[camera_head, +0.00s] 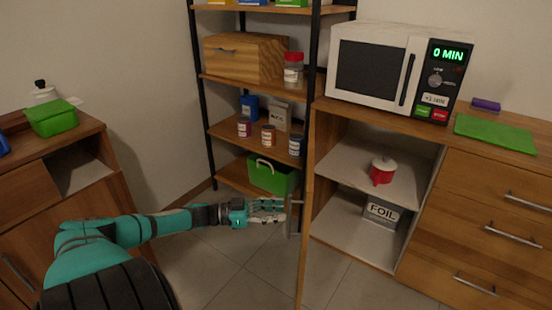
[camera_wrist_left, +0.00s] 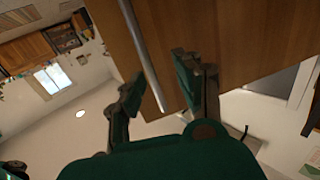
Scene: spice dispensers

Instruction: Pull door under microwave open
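The wooden door (camera_head: 306,200) under the microwave (camera_head: 393,70) stands swung well open and shows nearly edge-on in the head view. Its metal handle (camera_head: 294,216) is on the left face; it also shows as a long bar in the left wrist view (camera_wrist_left: 143,50). My left gripper (camera_head: 280,210) is beside the handle. In the left wrist view, the left gripper's fingers (camera_wrist_left: 158,82) are spread, with the bar between them and visible space around it. The door panel (camera_wrist_left: 230,40) fills the upper right there. My right gripper is not in view.
The open cupboard holds a red pot (camera_head: 382,171) on its shelf and a FOIL box (camera_head: 382,212) below. A drawer unit (camera_head: 480,215) stands at right. A black-framed shelf rack (camera_head: 198,90) stands behind the door. Tiled floor (camera_head: 235,270) is free in front.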

